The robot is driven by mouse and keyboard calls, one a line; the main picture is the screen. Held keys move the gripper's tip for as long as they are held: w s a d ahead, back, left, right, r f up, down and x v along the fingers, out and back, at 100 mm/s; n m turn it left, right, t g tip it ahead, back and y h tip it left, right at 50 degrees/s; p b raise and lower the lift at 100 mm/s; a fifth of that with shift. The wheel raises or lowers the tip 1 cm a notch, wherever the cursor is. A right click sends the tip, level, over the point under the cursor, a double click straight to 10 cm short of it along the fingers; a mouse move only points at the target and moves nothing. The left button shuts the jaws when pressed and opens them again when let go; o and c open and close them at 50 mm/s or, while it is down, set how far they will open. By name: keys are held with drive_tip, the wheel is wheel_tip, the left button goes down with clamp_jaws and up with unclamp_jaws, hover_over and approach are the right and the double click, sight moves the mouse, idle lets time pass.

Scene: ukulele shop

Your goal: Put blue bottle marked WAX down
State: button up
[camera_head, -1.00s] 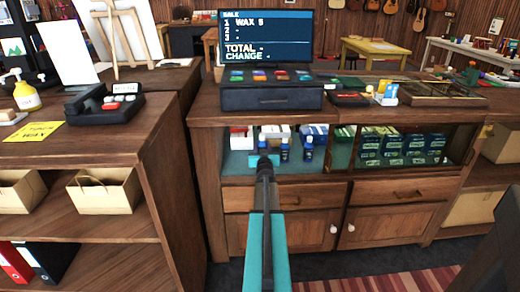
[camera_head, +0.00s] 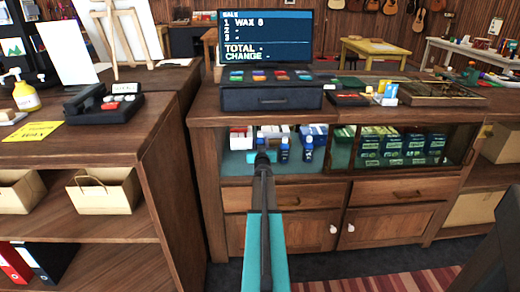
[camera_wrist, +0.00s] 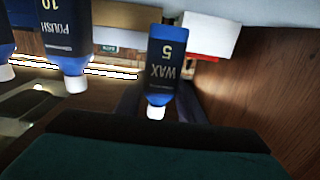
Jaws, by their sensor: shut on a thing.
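The blue WAX bottle (camera_wrist: 160,72), labelled WAX 5 with a white cap, shows upside down in the wrist view. It is between the two dark fingers of my gripper (camera_wrist: 160,108), which is shut on it. In the head view my gripper (camera_head: 263,157) is at the left part of the open cabinet shelf (camera_head: 235,165), and it mostly hides the bottle. Whether the bottle's base touches the shelf, I cannot tell.
Two blue POLISH bottles (camera_head: 284,150) (camera_head: 307,148) stand just right of my gripper. A white and red box (camera_head: 240,137) is on its left, with other boxes (camera_head: 318,131) behind. Green boxes (camera_head: 393,145) fill the right compartment. The cabinet's counter (camera_head: 345,112) is above.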

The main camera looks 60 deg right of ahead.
drive_tip(key=shift+f, duration=1.45)
drive_tip(key=shift+f+b, duration=0.25)
drive_tip(key=shift+b, duration=0.05)
drive_tip(key=o, duration=1.1)
drive_tip(key=shift+o, duration=0.2)
drive_tip(key=shift+s+a, duration=0.1)
drive_tip(key=shift+r+p, duration=0.1)
drive_tip(key=shift+p, duration=0.2)
drive_tip(key=shift+v, duration=6.85)
drive_tip(key=shift+a, duration=0.15)
